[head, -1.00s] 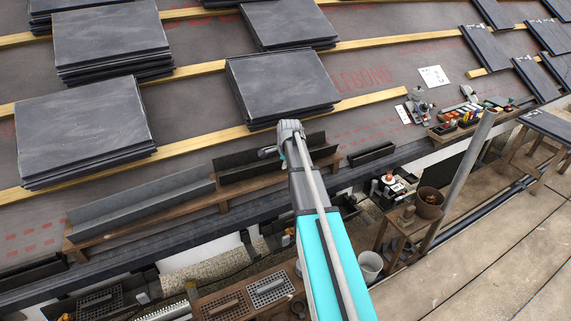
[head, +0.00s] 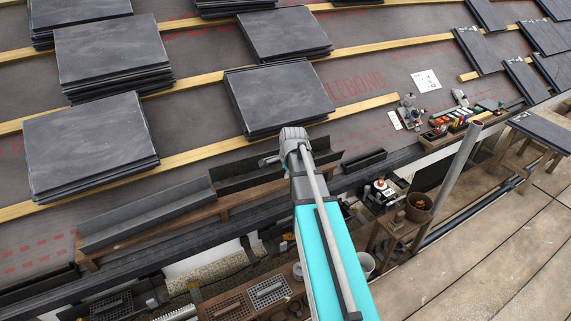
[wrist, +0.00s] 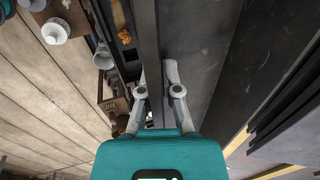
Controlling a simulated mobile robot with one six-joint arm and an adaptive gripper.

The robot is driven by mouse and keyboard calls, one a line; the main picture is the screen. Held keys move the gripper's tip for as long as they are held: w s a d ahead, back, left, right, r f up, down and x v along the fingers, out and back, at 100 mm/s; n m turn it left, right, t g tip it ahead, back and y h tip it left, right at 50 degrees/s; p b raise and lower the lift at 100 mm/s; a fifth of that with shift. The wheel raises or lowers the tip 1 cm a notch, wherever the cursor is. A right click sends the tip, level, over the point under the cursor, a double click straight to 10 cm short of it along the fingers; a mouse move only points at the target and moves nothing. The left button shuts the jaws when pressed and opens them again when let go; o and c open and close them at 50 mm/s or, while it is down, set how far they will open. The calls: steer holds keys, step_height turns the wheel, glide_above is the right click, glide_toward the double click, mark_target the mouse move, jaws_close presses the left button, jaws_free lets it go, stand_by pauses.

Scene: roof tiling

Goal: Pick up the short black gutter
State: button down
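The short black gutter (head: 364,160) looks to be the small dark channel lying along the roof's lower edge, right of my arm in the head view. A longer black gutter (head: 240,178) lies on a wooden shelf behind and left of my arm, partly hidden by it. A long grey gutter (head: 145,214) lies left of it. My gripper (head: 290,145) is left of the short gutter and apart from it; its fingers are mostly hidden in the head view.
Stacks of slates (head: 278,98) stand on the roof behind my gripper. A tool tray (head: 455,127), a slanting grey pole (head: 452,165) and a bench with a brown pot (head: 418,208) are to the right. The paving (head: 480,260) at lower right is clear.

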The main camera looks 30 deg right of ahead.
steer(key=shift+s+a+r+p, duration=0.15)
steer(key=shift+s+r, duration=0.1)
steer(key=shift+s, duration=0.3)
steer(key=shift+s+a+r+p, duration=0.15)
steer(key=shift+s+r+p, duration=0.1)
steer(key=shift+s, duration=0.3)
steer(key=shift+s+a+r+p, duration=0.15)
steer(key=shift+s+r, duration=0.1)
steer(key=shift+s, duration=0.3)
steer(key=shift+r, duration=0.15)
step_height(320, 180, up, 20)
steer(key=p, duration=2)
steer(key=shift+d+f, duration=0.1)
steer(key=shift+f, duration=0.1)
